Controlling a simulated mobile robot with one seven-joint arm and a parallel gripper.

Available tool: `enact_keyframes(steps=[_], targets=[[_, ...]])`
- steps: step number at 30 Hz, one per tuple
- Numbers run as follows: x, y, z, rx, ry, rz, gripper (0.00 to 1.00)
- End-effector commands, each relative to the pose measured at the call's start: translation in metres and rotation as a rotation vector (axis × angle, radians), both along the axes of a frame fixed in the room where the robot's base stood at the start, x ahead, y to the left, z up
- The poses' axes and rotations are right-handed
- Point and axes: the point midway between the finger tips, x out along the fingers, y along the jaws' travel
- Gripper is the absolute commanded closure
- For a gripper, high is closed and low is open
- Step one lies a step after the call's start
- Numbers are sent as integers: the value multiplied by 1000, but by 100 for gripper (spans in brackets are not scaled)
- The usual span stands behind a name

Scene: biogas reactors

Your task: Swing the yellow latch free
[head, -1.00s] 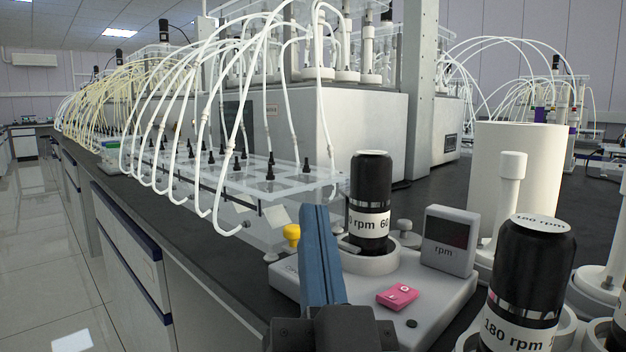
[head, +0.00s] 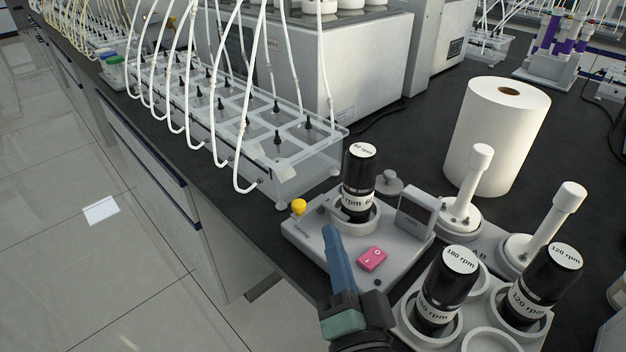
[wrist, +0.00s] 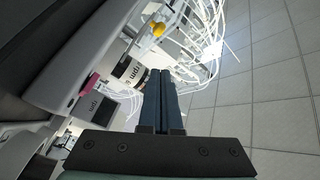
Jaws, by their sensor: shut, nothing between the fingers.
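The yellow latch knob (head: 298,207) sits at the left corner of a light grey stirrer base (head: 300,238). It also shows in the wrist view (wrist: 158,30), beyond my fingertips. A black 60 rpm motor (head: 358,180) stands upright in the round holder on that base, beside the knob. My gripper (head: 329,230) is shut and empty. In the head view its blue fingers are over the front of the base, just below and right of the knob, and apart from it. In the wrist view the closed fingers (wrist: 160,75) point toward the knob's side.
A pink button (head: 371,258) and a small display (head: 414,212) are on the base. The 180 rpm (head: 440,290) and 120 rpm (head: 541,288) motors stand in a rack at right. A clear tubed box (head: 290,170) is behind. Floor lies open at left.

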Motion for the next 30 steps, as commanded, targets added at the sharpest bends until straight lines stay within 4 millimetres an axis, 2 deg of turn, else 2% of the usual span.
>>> enact_keyframes(steps=[1,12,18,30], targets=[[-5,-2,11,38,31,1,100],[-42,-14,10,319,203,-8,100],[-57,-18,8,417,256,-23,100],[-63,-19,4,451,271,-28,100]])
